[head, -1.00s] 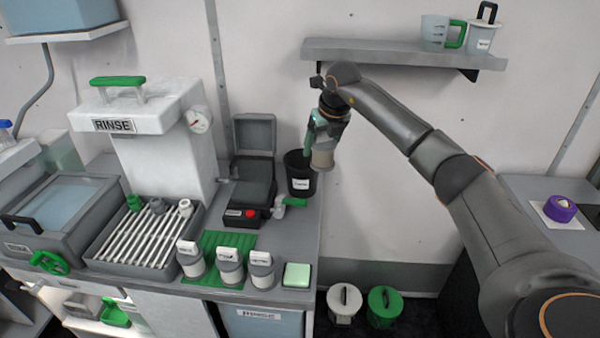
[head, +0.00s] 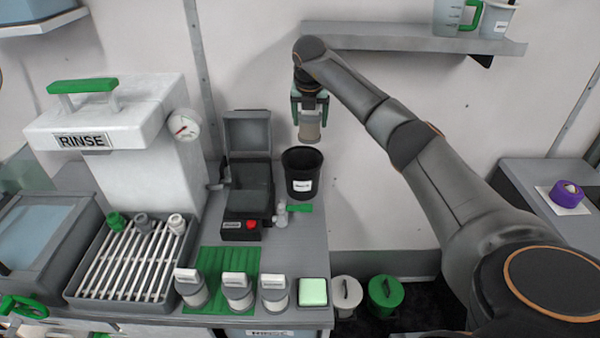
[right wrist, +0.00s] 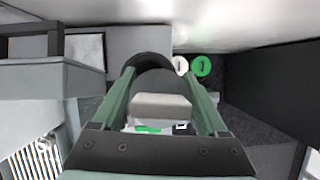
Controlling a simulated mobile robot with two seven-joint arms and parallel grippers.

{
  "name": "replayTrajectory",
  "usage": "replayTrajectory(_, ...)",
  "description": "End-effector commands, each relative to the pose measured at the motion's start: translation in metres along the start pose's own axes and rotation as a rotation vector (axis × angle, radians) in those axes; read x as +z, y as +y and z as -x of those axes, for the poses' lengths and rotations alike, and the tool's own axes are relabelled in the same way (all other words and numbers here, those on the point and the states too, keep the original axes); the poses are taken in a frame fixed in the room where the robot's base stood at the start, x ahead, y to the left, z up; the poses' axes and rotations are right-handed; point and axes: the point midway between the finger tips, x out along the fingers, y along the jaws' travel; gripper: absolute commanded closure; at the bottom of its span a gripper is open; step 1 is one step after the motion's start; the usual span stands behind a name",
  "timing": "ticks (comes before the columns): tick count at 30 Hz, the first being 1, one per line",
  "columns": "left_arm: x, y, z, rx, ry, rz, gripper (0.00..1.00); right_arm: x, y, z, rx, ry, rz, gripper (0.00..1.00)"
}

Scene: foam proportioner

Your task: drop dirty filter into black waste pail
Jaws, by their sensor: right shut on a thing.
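The dirty filter (head: 310,130) is a beige-grey cylinder. My right gripper (head: 310,108), with green fingers, is shut on it from above. The filter hangs upright just above the black waste pail (head: 301,186) in the head view, its lower end close over the pail's rim. The pail stands at the back right of the counter, with a white label on its front. In the right wrist view the filter (right wrist: 160,107) sits between the two fingers, and the dark pail rim (right wrist: 150,60) shows beyond it. My left gripper is not in view.
Left of the pail stands an open dark case (head: 247,180) with a red button. A green-handled valve (head: 285,212) lies in front. Several labelled filters stand near the green mat (head: 215,265). A wall shelf (head: 410,38) is at the upper right.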

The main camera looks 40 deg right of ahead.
Motion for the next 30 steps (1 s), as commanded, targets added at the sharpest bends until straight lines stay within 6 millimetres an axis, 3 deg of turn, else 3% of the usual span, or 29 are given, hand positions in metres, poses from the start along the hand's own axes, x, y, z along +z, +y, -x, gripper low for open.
replayTrajectory(12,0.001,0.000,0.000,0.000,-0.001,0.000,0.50,-0.017,0.000,-0.040,0.000,0.000,0.001,0.80)
replayTrajectory(23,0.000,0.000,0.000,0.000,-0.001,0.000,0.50,-0.018,0.000,-0.044,0.001,0.000,0.001,0.80)
replayTrajectory(24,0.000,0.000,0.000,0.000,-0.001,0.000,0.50,-0.018,0.000,-0.044,0.001,0.000,0.001,0.21)
replayTrajectory(30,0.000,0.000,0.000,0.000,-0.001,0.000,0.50,-0.018,0.000,-0.044,0.001,0.000,0.002,0.00)
